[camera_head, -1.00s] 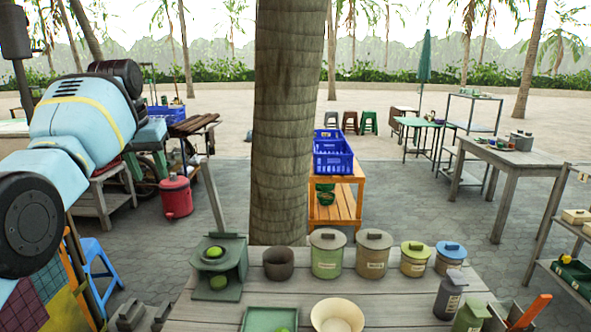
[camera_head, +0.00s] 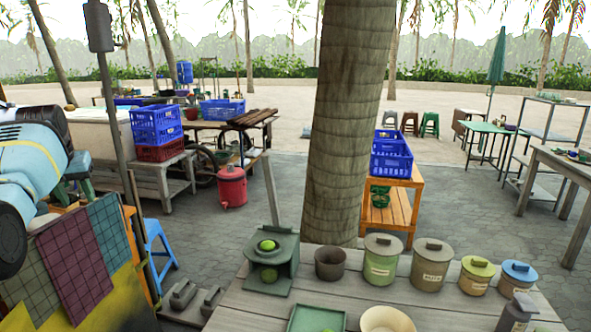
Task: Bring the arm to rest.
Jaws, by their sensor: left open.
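My left arm, light blue with dark joints and a yellow stripe, comes in at the left edge. My left gripper (camera_head: 76,188) is a small grey-green shape just right of the arm, partly hidden by it. It is open, and I see nothing held in it. It shows above the hanging tile-patterned cloths, apart from the wooden table (camera_head: 240,316). My right arm and gripper are not in view.
On the table stand a green stand (camera_head: 271,263) with green balls, a dark pot (camera_head: 330,263), several lidded jars and a cream bowl (camera_head: 388,320). A palm trunk (camera_head: 350,130) rises behind. Patterned cloths (camera_head: 85,258) hang near the arm.

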